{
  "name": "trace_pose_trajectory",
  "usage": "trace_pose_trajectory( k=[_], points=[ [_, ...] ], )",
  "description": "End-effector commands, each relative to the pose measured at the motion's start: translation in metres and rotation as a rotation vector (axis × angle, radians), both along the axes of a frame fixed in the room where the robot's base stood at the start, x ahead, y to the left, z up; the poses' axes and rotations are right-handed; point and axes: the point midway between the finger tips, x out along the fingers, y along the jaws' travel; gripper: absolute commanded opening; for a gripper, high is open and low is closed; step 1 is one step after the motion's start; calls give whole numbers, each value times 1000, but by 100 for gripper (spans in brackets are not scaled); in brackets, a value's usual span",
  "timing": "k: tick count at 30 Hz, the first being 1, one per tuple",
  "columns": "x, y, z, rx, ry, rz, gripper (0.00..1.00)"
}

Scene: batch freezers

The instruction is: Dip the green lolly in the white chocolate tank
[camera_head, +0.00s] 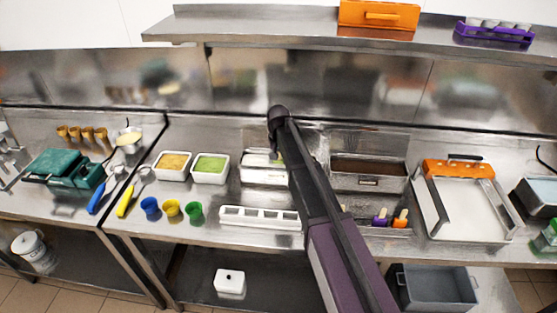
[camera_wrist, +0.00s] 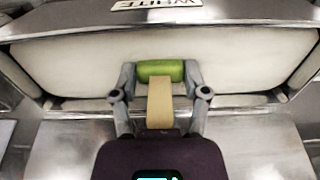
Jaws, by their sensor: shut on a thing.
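The green lolly (camera_wrist: 160,71) is in the wrist view, with its tan stick (camera_wrist: 160,102) pointing back toward my palm. My gripper (camera_wrist: 160,78) is shut on the lolly, with one finger at each side. The white chocolate tank (camera_wrist: 70,31) carries an upside-down WHITE label in this view, and its pale contents fill the area behind the lolly. I cannot tell whether the lolly touches the chocolate. In the head view the white tank (camera_head: 262,181) is partly hidden by my arm. A sliver of green shows at its right side.
A dark chocolate tank (camera_head: 368,183) stands right of my arm. A white slotted holder (camera_head: 260,223) lies in front of the white tank. Purple (camera_head: 380,217) and orange (camera_head: 400,218) lollies stand at the front right. A steel shelf (camera_head: 270,30) hangs above.

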Motion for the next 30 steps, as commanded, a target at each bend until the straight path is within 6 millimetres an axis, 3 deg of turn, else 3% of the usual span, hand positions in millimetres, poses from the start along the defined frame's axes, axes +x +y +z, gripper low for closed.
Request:
trace_pose_trajectory(
  k=[30],
  points=[
    [0,0,45,0,0,0,17]
  ],
)
